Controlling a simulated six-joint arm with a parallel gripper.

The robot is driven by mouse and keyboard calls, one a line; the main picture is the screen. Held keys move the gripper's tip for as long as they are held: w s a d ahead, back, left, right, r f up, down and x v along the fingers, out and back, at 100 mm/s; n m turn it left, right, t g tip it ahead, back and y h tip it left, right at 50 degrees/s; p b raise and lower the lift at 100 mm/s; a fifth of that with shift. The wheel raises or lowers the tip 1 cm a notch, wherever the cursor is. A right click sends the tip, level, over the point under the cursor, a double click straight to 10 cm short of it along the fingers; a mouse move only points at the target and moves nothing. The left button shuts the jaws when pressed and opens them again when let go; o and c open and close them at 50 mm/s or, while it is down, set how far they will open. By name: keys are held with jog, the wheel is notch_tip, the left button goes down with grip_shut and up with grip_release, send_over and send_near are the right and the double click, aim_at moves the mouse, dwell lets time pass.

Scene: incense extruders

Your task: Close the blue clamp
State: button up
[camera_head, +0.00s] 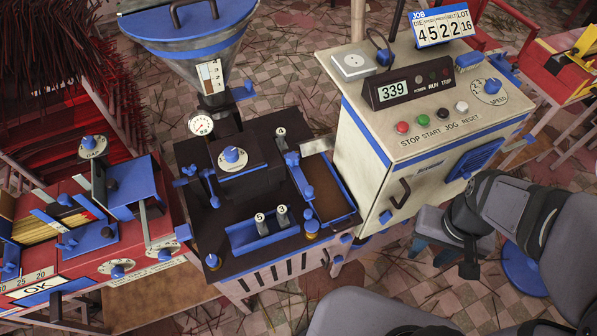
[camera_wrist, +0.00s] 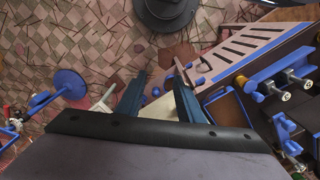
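A blue lever-like part (camera_head: 300,174) with round ends stands on top of the dark extruder (camera_head: 276,262). It looks like the blue clamp, but I cannot tell for sure, nor whether it is open or closed. My gripper (camera_head: 422,236) is to the right of the extruder, below the cream control cabinet, apart from both. In the wrist view the two fingers of my gripper (camera_wrist: 160,84) are spread with nothing between them.
The cream control cabinet (camera_head: 375,125) with buttons stands behind and right of the extruder. A red machine (camera_head: 90,235) stands at the left, and a hopper (camera_head: 195,45) rises at the back. A blue tray (camera_head: 262,233) holds small numbered pieces. Tiled floor shows between.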

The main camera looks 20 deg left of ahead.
jog(key=shift+a, duration=0.1)
jog(key=c, duration=0.5)
jog(key=shift+s+a+f+n, duration=0.1)
jog(key=shift+a+n, duration=0.1)
jog(key=shift+n, duration=0.3)
grip_shut()
jog(key=s+a+m+t+h, duration=0.1)
jog(key=s+a+m+t, duration=0.3)
jog(key=a+m, duration=0.3)
jog(key=s+a+f+m+t+h, duration=0.1)
jog(key=s+a+m+t+h, duration=0.1)
jog(key=s+a+m+t, duration=0.2)
jog(key=s+a+m+t+h, duration=0.1)
jog(key=s+a+m+t, duration=0.2)
jog(key=a+m+t, duration=0.6)
jog(key=a+m, duration=0.2)
jog(key=a, duration=0.6)
jog(key=shift+s+f+h, duration=0.3)
jog(key=shift+s+f, duration=0.1)
